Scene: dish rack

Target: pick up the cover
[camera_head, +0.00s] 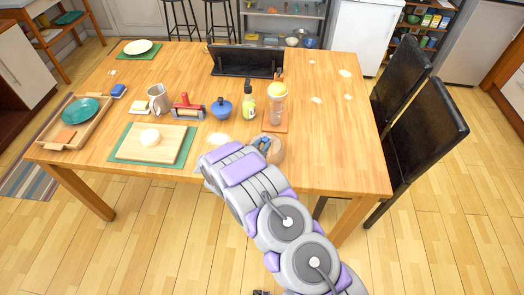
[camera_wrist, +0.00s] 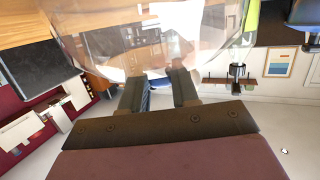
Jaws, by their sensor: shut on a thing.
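The cover (camera_wrist: 105,48) is a large clear dome that fills the top middle of the wrist view, and the room shows through it. My gripper (camera_wrist: 158,82) has its two dark fingers at the dome's near end, shut on it. The exact part between the fingers is hard to make out. In the head view my arm hides the gripper, and the clear cover cannot be made out there. A round wooden piece (camera_head: 274,154) with something bluish at it shows just past the arm's end, at the table's front edge.
The wooden table (camera_head: 335,150) holds a cutting board (camera_head: 130,148), a tray (camera_head: 50,137), a blue pot (camera_head: 221,109), a green-labelled bottle (camera_head: 248,103) and a dark rack (camera_head: 246,72). Black chairs (camera_head: 425,130) stand at the right. The table's right part is mostly clear.

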